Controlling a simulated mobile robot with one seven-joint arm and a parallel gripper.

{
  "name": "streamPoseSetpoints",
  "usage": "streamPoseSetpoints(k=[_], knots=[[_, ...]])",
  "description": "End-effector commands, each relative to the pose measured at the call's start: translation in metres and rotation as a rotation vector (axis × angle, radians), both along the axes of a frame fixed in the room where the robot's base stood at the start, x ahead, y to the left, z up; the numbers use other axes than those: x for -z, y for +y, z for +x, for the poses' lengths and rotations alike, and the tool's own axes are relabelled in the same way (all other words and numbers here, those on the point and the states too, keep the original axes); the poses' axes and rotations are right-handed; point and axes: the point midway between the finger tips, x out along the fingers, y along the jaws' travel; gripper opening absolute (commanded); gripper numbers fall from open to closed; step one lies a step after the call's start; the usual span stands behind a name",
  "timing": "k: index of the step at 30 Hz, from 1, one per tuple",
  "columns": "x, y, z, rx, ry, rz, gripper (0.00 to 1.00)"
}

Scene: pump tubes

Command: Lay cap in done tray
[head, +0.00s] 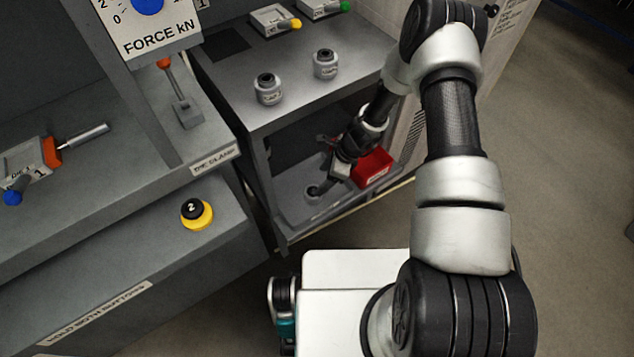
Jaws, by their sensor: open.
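My gripper (325,184) is low inside the open compartment under the grey bench, at the end of my arm. It is small and partly hidden by its own wrist, and it is open. A small grey round piece with a dark top (313,196) is at or just beside its fingertips; I cannot tell whether they touch, or whether this piece is the cap. It is on the grey compartment floor or a shallow grey tray (300,217); I cannot tell which. No tray label that I can read says done.
A red labelled box (376,168) is close right of my gripper. Two grey jars with black tops (268,90) (325,65) stand on the bench above. A yellow button base with a black top (197,213) is on the left ledge. Open floor (570,180) lies right.

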Motion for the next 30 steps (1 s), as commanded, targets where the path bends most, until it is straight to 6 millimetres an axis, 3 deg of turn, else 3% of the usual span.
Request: streamPoseSetpoints(k=[3,8,30], knots=[[-0.018,-0.007,-0.001,0.0,-0.001,0.001,0.65],[-0.026,-0.011,-0.002,0.0,0.001,0.001,0.65],[-0.027,-0.011,-0.003,-0.001,0.002,0.001,0.65]])
